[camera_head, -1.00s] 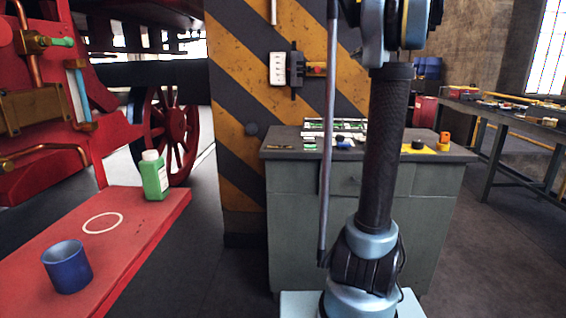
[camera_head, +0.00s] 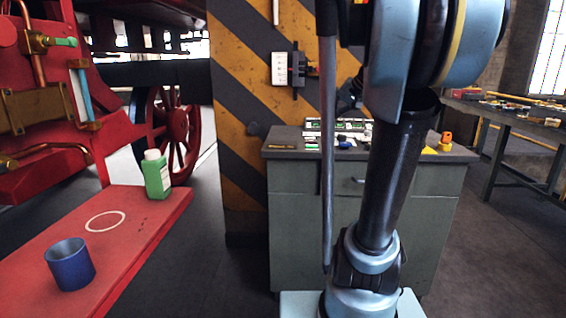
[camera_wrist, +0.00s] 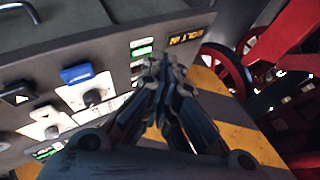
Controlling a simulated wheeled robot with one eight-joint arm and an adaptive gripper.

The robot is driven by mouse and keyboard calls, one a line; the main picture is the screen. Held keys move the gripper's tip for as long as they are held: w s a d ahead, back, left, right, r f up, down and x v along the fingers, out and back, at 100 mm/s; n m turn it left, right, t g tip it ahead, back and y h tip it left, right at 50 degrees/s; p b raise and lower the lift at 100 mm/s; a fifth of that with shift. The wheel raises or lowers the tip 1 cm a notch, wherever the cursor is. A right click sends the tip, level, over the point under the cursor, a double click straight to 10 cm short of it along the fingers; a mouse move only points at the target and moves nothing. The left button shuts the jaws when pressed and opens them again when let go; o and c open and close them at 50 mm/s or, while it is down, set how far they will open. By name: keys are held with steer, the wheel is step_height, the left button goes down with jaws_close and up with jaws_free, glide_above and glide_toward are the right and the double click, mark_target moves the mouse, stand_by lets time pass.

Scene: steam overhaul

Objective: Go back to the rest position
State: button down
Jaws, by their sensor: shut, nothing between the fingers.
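My gripper (camera_wrist: 162,68) shows in the wrist view with its two fingers together and nothing between them. Beyond the fingertips is the top of the grey cabinet (camera_wrist: 45,45), which has a blue-handled item (camera_wrist: 76,74), green labels (camera_wrist: 141,46) and a dark plate with yellow lettering (camera_wrist: 187,38). I see no contact between the fingers and these things. In the head view my arm stands in front of the cabinet (camera_head: 295,205), bent over at the top. A small dark part beside the arm may be my gripper, but I cannot tell.
A red bench (camera_head: 135,235) at the left holds a blue cup (camera_head: 70,265) and a green bottle (camera_head: 156,175). A striped pillar (camera_head: 240,100) stands behind the cabinet. A long workbench (camera_head: 520,115) is at the right. Floor right of the cabinet is clear.

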steer(key=s+d+f+n+g+h, duration=0.2)
steer(key=s+f+h, duration=0.4)
steer(key=s+f, duration=2)
step_height(320, 180, down, 3)
steer(key=shift+r+n+g, duration=0.1)
steer(key=shift+n+g, duration=0.6)
steer(key=shift+g, duration=0.2)
steer(key=shift+s+d, duration=0.1)
